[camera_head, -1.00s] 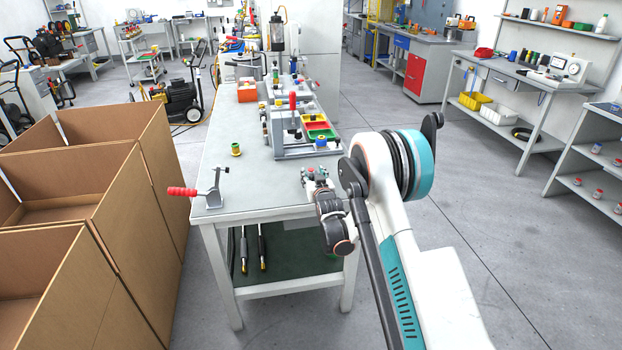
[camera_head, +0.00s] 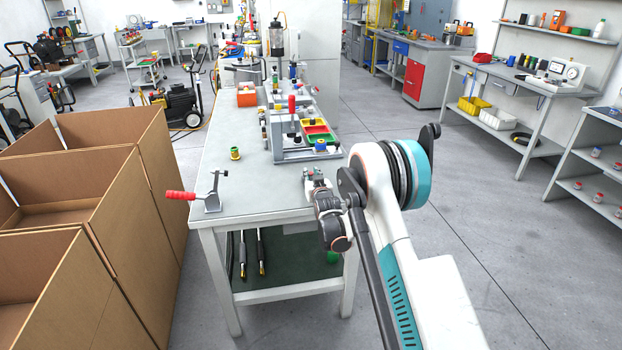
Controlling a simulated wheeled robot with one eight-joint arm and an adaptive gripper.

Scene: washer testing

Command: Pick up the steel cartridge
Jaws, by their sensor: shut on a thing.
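My gripper (camera_head: 314,176) is at the right edge of the grey workbench (camera_head: 262,198), low over its top or just beside it. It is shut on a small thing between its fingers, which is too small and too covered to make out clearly. I cannot tell from this view whether that thing is the steel cartridge. No other clearly identifiable steel cartridge shows on the bench. My wrist and forearm hide part of the bench's right side.
A test fixture (camera_head: 280,154) with red, yellow and green trays stands behind my gripper. Open cardboard boxes (camera_head: 120,220) stand left of the bench. The bench's front middle is clear.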

